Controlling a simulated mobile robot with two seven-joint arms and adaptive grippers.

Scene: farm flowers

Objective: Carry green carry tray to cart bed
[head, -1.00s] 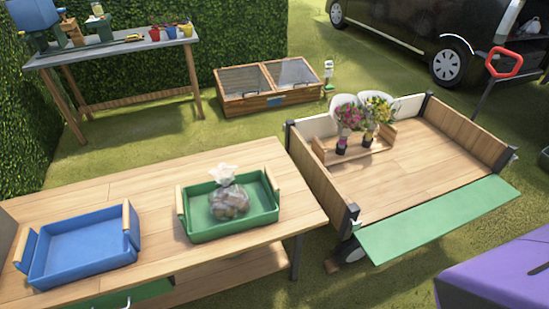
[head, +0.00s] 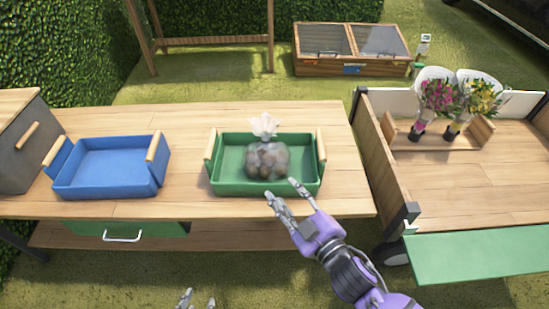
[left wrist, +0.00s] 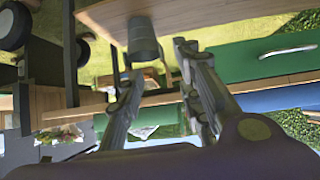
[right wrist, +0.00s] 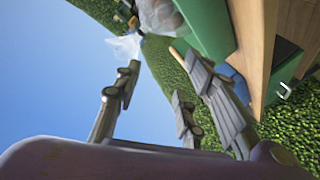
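The green carry tray (head: 230,187) stands on the wooden table, with a wooden handle on its left and right ends. A clear tied bag of brown round items (head: 267,160) sits in it. My right gripper (head: 280,190) is open and empty at the tray's near side, right of its middle; whether it touches the tray I cannot tell. The tray also shows in the right wrist view (right wrist: 205,25). My left gripper (head: 198,298) is low at the bottom edge, in front of the table, with its fingers apart and empty. The cart bed (head: 480,185) lies right of the table.
A blue tray (head: 108,168) stands left on the table (head: 340,150), near a grey box (head: 25,145). A wooden flower carrier (head: 440,140) with two bouquets is at the cart's back left. The cart's side board (head: 385,165) rises beside the table. The cart's front and right are clear.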

